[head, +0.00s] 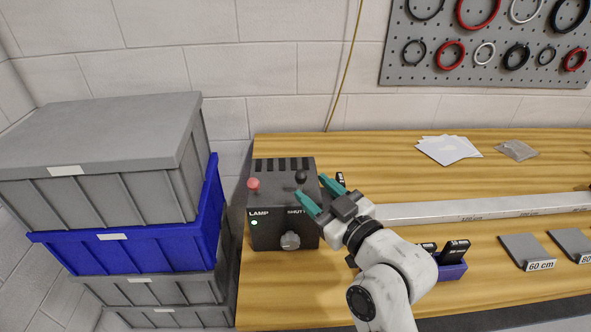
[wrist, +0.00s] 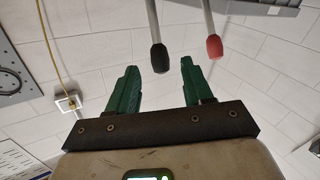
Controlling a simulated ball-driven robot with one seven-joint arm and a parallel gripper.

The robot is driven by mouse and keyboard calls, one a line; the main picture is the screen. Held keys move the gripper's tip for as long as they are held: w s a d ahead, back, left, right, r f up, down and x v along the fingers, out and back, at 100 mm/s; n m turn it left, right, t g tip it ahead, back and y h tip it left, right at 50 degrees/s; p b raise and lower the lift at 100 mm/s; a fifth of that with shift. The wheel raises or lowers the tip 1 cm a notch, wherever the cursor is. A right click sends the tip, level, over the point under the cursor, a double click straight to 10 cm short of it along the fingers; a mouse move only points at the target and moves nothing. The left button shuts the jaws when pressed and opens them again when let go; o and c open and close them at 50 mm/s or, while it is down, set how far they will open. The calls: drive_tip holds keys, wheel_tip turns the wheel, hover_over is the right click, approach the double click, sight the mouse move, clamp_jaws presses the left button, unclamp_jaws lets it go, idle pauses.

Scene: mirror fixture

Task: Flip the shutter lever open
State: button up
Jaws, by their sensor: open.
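The black lamp box (head: 272,230) stands at the left end of the bench, with LAMP lettering at left and partly covered SHUTTER lettering at right. The black-knobbed shutter lever (head: 301,176) rises from its right side. In the wrist view its black knob (wrist: 159,58) lies between my fingertips in the picture; I cannot tell whether they touch it. My gripper (head: 312,187) is open with teal fingers, at the box's upper right. It also shows in the wrist view (wrist: 159,68). The red-knobbed lamp lever (head: 253,184) stands to the left, and its red knob (wrist: 214,46) is outside my fingers.
A silver knob (head: 290,241) is on the box front, and a green light (head: 254,223) glows there. Stacked grey and blue crates (head: 120,245) stand left of the bench. A long rail (head: 450,211) runs right, with a blue holder (head: 451,270) in front of it.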

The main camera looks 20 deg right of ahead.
sight(300, 183)
drive_tip(key=p+x, duration=0.1)
drive_tip(key=x, duration=0.6)
drive_tip(key=shift+w, duration=0.25)
clamp_jaws()
idle(0.3)
